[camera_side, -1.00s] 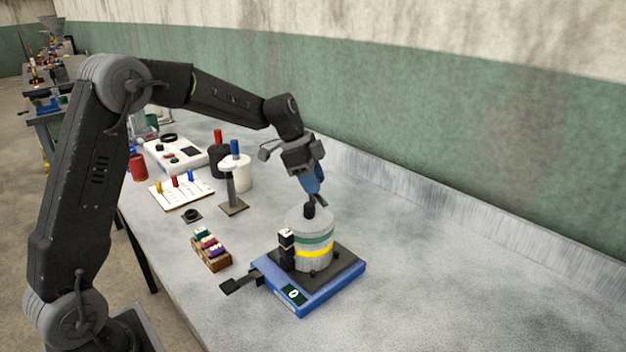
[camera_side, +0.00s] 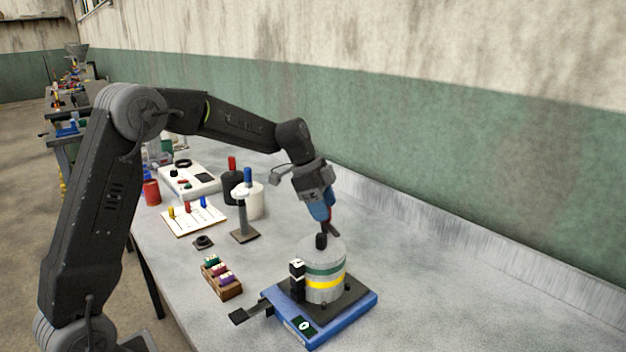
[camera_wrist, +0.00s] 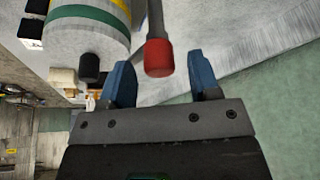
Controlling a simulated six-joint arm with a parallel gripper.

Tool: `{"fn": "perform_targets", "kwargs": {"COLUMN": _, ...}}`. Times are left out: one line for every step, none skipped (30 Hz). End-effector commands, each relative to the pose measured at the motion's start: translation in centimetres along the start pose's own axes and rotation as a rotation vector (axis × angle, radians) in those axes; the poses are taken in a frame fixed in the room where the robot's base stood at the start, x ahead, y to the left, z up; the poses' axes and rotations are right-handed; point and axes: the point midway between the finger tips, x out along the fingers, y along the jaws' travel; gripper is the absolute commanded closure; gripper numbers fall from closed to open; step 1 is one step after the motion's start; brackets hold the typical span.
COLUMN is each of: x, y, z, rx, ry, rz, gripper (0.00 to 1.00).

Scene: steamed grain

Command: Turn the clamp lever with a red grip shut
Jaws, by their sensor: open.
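The clamp lever's red grip (camera_wrist: 158,58) sits at the end of a grey rod in the wrist view. My gripper (camera_wrist: 162,78) is open, with one blue finger on each side of the grip. Gaps show between the grip and both fingers. In the side view my gripper (camera_side: 326,222) is above and just behind the grey cylinder (camera_side: 324,283) with green and yellow bands. A little red of the grip shows by the fingers; the rest of the lever is mostly hidden there. A black knob (camera_side: 321,241) tops the cylinder, close to my fingertips.
The cylinder stands on a blue-edged base (camera_side: 345,322) with a black tab sticking out left. A small block tray (camera_side: 222,280), a post stand (camera_side: 243,235) and a white card (camera_side: 194,220) lie to the left. The table on the right is clear up to the wall.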

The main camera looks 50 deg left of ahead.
Motion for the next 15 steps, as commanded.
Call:
{"fn": "perform_targets", "kwargs": {"x": -1.0, "y": -0.1, "z": 0.0, "rx": 0.000, "ry": 0.002, "rz": -0.006, "gripper": 0.44}}
{"fn": "perform_targets", "kwargs": {"x": -1.6, "y": -0.1, "z": 0.0, "rx": 0.000, "ry": 0.001, "rz": -0.006, "gripper": 0.44}}
{"fn": "perform_targets", "kwargs": {"x": -2.5, "y": -0.1, "z": 0.0, "rx": 0.000, "ry": 0.001, "rz": -0.006, "gripper": 0.44}}
{"fn": "perform_targets", "kwargs": {"x": -3.1, "y": -0.1, "z": 0.0, "rx": 0.000, "ry": 0.001, "rz": -0.006, "gripper": 0.44}}
{"fn": "perform_targets", "kwargs": {"x": -3.9, "y": -0.1, "z": 0.0, "rx": 0.000, "ry": 0.001, "rz": -0.008, "gripper": 0.44}}
{"fn": "perform_targets", "kwargs": {"x": -4.8, "y": -0.1, "z": 0.0, "rx": -0.001, "ry": 0.000, "rz": -0.007, "gripper": 0.44}}
{"fn": "perform_targets", "kwargs": {"x": -5.5, "y": -0.1, "z": 0.0, "rx": -0.001, "ry": 0.001, "rz": -0.007, "gripper": 0.44}}
{"fn": "perform_targets", "kwargs": {"x": -6.2, "y": -0.1, "z": 0.0, "rx": -0.001, "ry": 0.001, "rz": -0.007, "gripper": 0.44}}
{"fn": "perform_targets", "kwargs": {"x": -7.1, "y": 0.0, "z": 0.0, "rx": 0.000, "ry": 0.001, "rz": -0.006, "gripper": 0.44}}
{"fn": "perform_targets", "kwargs": {"x": -7.7, "y": -0.1, "z": 0.0, "rx": 0.000, "ry": 0.001, "rz": -0.006, "gripper": 0.44}}
{"fn": "perform_targets", "kwargs": {"x": -8.3, "y": -0.1, "z": 0.0, "rx": 0.000, "ry": 0.001, "rz": -0.006, "gripper": 0.44}}
{"fn": "perform_targets", "kwargs": {"x": -9.1, "y": -0.1, "z": 0.0, "rx": 0.000, "ry": 0.000, "rz": -0.005, "gripper": 0.44}}
{"fn": "perform_targets", "kwargs": {"x": -9.6, "y": -0.1, "z": 0.0, "rx": 0.000, "ry": 0.000, "rz": -0.005, "gripper": 0.44}}
{"fn": "perform_targets", "kwargs": {"x": -10.1, "y": 0.0, "z": 0.0, "rx": 0.000, "ry": 0.000, "rz": -0.004, "gripper": 0.44}}
{"fn": "perform_targets", "kwargs": {"x": -10.7, "y": 0.0, "z": 0.0, "rx": 0.001, "ry": 0.000, "rz": -0.004, "gripper": 0.44}}
